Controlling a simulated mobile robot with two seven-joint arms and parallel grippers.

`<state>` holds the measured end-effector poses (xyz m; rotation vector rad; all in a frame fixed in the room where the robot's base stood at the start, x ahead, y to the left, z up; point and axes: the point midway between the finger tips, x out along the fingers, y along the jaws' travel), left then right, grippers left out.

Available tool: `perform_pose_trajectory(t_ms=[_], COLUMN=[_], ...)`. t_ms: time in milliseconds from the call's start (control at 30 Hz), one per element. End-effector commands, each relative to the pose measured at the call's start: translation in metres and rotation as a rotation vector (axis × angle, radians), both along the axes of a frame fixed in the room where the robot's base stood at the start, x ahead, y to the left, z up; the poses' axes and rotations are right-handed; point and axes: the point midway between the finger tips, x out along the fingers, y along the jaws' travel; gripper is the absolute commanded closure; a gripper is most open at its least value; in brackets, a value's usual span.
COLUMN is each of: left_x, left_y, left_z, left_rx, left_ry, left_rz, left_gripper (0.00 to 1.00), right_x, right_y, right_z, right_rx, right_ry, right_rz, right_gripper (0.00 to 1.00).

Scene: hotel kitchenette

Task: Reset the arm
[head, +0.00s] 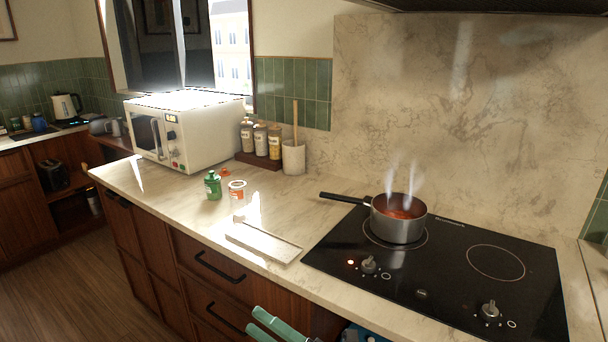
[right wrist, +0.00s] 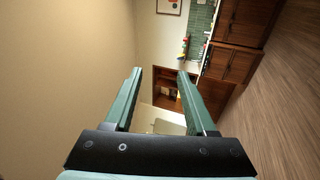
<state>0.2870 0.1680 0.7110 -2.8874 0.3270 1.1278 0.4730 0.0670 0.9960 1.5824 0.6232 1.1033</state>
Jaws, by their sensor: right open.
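My right gripper (head: 254,320) shows at the bottom of the head view, in front of the drawers and below the counter's front edge. Its green fingers also show in the right wrist view (right wrist: 160,72), spread apart with nothing between them. That wrist view is turned on its side and looks past the fingers at a plain wall, wooden cabinets and the floor. My left gripper is in neither view.
A steaming pot (head: 398,218) with red contents sits on the black cooktop (head: 340,253), its handle pointing left. Floor at left is clear.

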Motion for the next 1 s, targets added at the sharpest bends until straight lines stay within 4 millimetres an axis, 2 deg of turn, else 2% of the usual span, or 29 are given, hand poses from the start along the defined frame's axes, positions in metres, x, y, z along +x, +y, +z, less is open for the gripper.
perform_pose_trajectory(t_ms=[33,167,267,367,500,600,700,800,1000], left_x=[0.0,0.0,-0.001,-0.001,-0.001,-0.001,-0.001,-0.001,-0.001], left_y=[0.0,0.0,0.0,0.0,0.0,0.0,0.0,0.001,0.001], left_z=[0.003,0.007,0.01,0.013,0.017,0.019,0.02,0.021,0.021], left_rx=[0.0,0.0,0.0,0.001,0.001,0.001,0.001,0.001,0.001], left_ry=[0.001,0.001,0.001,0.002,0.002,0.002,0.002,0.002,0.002], left_rz=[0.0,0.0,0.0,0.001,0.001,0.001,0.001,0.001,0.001], left_gripper=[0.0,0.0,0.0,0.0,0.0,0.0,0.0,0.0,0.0], right_x=[0.001,0.002,-0.01,-0.036,-0.091,-0.132,-0.164,-0.181,-0.187], right_y=[-0.016,-0.062,-0.101,-0.139,-0.186,-0.211,-0.226,-0.233,-0.236], right_z=[-0.014,-0.058,-0.102,-0.148,-0.207,-0.236,-0.253,-0.261,-0.265], right_rx=[0.066,0.23,0.353,0.474,0.633,0.725,0.786,0.821,0.831], right_ry=[0.145,0.503,0.773,1.038,1.372,1.554,1.675,1.739,1.761], right_rz=[-0.063,-0.225,-0.352,-0.482,-0.662,-0.77,-0.847,-0.89,-0.905], right_gripper=[0.44,0.44,0.44,0.44,0.44,0.44,0.44,0.44,0.44])
